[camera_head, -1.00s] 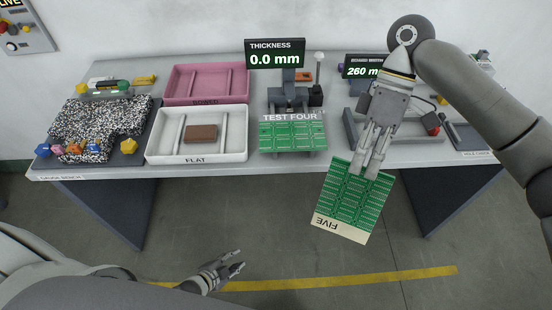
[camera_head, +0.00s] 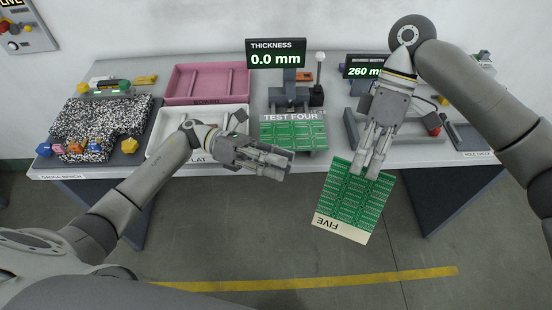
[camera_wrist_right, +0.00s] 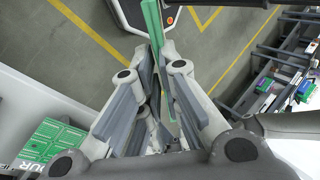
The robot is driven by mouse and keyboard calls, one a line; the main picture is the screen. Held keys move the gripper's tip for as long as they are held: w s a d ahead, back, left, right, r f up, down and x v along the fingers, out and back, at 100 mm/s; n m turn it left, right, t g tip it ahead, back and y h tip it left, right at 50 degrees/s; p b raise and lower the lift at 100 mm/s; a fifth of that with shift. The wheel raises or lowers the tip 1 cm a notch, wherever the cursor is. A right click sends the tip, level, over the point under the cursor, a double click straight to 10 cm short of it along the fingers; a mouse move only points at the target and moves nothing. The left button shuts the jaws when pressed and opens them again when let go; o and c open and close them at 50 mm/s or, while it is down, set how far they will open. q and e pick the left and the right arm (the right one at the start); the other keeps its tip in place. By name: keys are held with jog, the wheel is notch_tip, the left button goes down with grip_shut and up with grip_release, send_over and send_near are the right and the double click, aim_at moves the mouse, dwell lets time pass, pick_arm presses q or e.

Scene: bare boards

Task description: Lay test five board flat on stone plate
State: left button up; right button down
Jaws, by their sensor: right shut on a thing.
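The test five board (camera_head: 352,198) is a green panel with a pale strip marked FIVE. It hangs tilted in front of the bench, strip end down. My right gripper (camera_head: 368,168) is shut on its upper edge. In the right wrist view the board (camera_wrist_right: 152,22) shows nearly edge-on between the fingers. The stone plate (camera_head: 95,122), speckled black and white with dark grey parts, lies at the bench's left end. My left gripper (camera_head: 287,164) is in front of the test four board, left of the test five board and apart from it. Its finger gap is unclear.
The test four board (camera_head: 293,133) sits at the thickness gauge. A white tray (camera_head: 158,134), partly hidden by my left arm, and a pink tray (camera_head: 207,70) stand left of it. Several coloured pieces (camera_head: 75,148) lie along the stone plate's front. Open floor lies before the bench.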

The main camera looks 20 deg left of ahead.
aim_at(330, 181)
pick_arm(q)
jog(key=shift+m+g, duration=0.3)
jog(key=shift+m, duration=0.3)
jog(key=d, duration=0.4)
jog(key=s+d, duration=0.1)
jog(key=d, duration=0.3)
jog(key=s+d+r, duration=0.1)
jog(key=d, duration=0.2)
jog(key=shift+s+d, duration=0.2)
jog(key=shift+d, duration=0.2)
grip_shut()
jog(key=shift+r, duration=0.1)
pick_arm(e)
jog(key=c, duration=1.5)
grip_release()
jog(key=shift+c, duration=0.2)
